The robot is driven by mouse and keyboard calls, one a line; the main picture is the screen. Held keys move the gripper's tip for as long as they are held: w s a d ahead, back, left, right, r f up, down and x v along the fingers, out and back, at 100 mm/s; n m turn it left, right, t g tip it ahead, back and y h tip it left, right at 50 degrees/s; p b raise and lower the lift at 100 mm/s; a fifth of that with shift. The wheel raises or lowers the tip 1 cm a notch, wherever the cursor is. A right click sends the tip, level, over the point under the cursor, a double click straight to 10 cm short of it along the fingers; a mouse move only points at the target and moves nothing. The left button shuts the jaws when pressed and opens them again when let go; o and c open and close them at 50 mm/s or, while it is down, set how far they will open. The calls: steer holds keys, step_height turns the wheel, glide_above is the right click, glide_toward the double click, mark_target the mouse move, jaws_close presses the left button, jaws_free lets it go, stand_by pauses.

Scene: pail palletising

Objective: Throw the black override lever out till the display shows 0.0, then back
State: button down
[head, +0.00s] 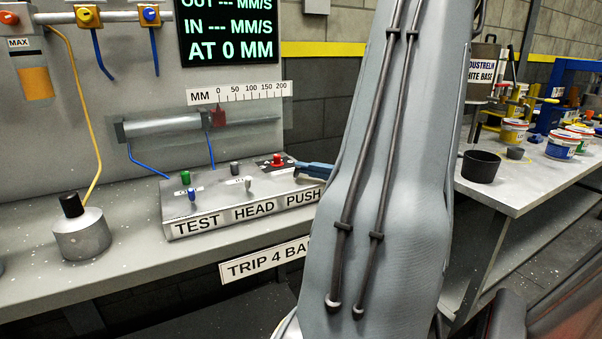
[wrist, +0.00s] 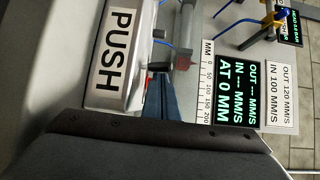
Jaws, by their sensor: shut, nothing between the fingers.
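My gripper (head: 303,172) is shut and empty, with blue-grey fingers. It is at the right end of the grey TEST HEAD PUSH control box (head: 178,214), close to a red knob (head: 277,160) on a dark plate. I cannot tell whether it touches the box. The fingers also show in the wrist view (wrist: 170,95). A short dark knob (head: 235,168) stands on the box top; I cannot clearly identify the black override lever. The black display (head: 229,28) reads OUT --- MM/S, IN --- MM/S, AT 0 MM. A smaller display (wrist: 291,22) is too small to read surely.
A cylinder (head: 160,125) with a red marker (head: 218,117) lies behind the box under a 0-200 MM scale (head: 238,92). A silver unit with a black knob (head: 71,205) stands left. My arm hides the centre right. A side table (head: 512,190) holds pots and a cup.

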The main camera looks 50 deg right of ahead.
steer(key=shift+s, duration=0.1)
steer(key=v, duration=0.7)
steer(key=shift+s+d, duration=0.15)
steer(key=shift+s, duration=0.25)
stand_by(0.3)
